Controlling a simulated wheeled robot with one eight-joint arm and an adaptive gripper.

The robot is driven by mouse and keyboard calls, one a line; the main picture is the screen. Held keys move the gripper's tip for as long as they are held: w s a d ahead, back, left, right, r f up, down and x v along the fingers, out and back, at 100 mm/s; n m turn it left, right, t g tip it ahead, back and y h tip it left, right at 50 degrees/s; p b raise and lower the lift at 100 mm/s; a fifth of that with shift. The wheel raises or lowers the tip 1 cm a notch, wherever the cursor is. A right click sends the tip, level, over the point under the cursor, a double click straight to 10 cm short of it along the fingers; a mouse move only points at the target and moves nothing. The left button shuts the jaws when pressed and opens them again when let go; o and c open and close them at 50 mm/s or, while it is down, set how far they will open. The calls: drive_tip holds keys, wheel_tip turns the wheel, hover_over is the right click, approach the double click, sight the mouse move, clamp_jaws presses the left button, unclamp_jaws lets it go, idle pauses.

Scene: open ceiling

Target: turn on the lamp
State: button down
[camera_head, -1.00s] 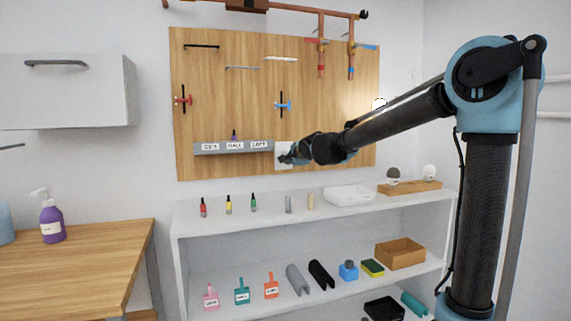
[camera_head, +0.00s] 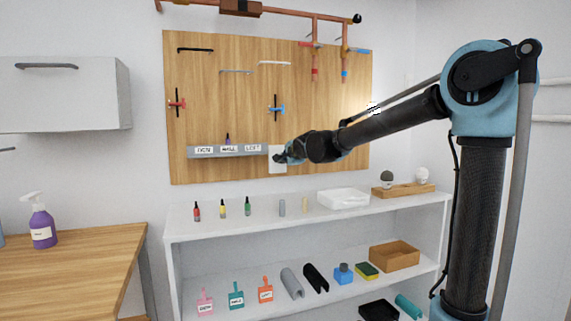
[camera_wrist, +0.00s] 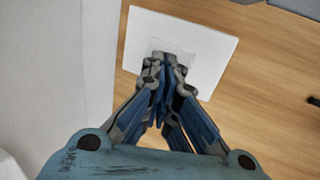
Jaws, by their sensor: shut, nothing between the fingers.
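A white square switch plate (camera_head: 277,169) is on the wooden board, just right of the grey labelled ledge. It fills the top middle of the wrist view (camera_wrist: 210,42), with a paler inner rocker partly covered by my fingertips. My gripper (camera_head: 279,156) is shut and empty, its tips over the plate's middle; in the wrist view the closed fingertips (camera_wrist: 163,62) overlap the rocker. I cannot tell whether they touch it. A small white round lamp (camera_head: 375,108) shows at the board's right edge, partly behind my arm, with a bright glow on the wood beside it.
The grey ledge (camera_head: 200,153) with labels is left of the plate. Below the board stands a white shelf (camera_head: 235,224) with small bottles and a white tray (camera_head: 343,198). Red and blue valves (camera_head: 276,108) and hooks are on the board. A wooden table (camera_head: 70,262) is at left.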

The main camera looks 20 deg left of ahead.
drive_tip(key=s+d+r, duration=0.1)
drive_tip(key=s+d, duration=0.7)
drive_tip(key=s, duration=0.3)
drive_tip(key=shift+r, duration=0.2)
drive_tip(key=s+d+f+n+g+h, duration=0.1)
drive_tip(key=s+d+f+h, duration=0.1)
drive_tip(key=d+f, duration=0.5)
drive_tip(key=s+d+f+n+g+h, duration=0.1)
drive_tip(key=s+d+f+n+h, duration=0.15)
drive_tip(key=d, duration=0.85)
drive_tip(key=s+d+f+n+g+h, duration=0.1)
drive_tip(key=s+d+f+h, duration=0.15)
drive_tip(key=d+f, duration=0.5)
drive_tip(key=s+d+f+n+g, duration=0.2)
drive_tip(key=s+d+f, duration=0.3)
drive_tip(key=s, duration=0.2)
drive_tip(key=s+d+f+n+g, duration=0.2)
drive_tip(key=s+d+f, duration=0.3)
drive_tip(key=s, duration=0.3)
drive_tip(key=s+d+f+n+g+h, duration=0.1)
drive_tip(key=s+d+f+n+g, duration=0.1)
drive_tip(key=s+d+f, duration=0.3)
drive_tip(key=s+f+n, duration=0.1)
drive_tip(key=s, duration=0.1)
drive_tip(key=shift+s+f, duration=0.3)
drive_tip(key=shift+s, duration=0.05)
